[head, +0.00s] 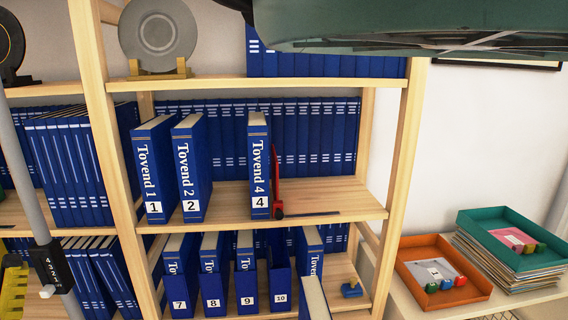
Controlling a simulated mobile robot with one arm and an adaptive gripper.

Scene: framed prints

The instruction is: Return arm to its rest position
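My gripper does not show in the head view, and I cannot make out my arm for sure. A large dark green rounded thing (420,22) hangs across the top right, close to the camera. I cannot tell what it is, and it hides part of the upper shelf and wall.
A wooden bookcase (97,110) holds blue binders, including Tovend 1 (152,170), Tovend 2 (191,165) and Tovend 4 (259,165). A red bookend (276,180) stands beside Tovend 4. Orange (415,247) and teal (480,222) trays sit right. A grey pole (25,180) stands left.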

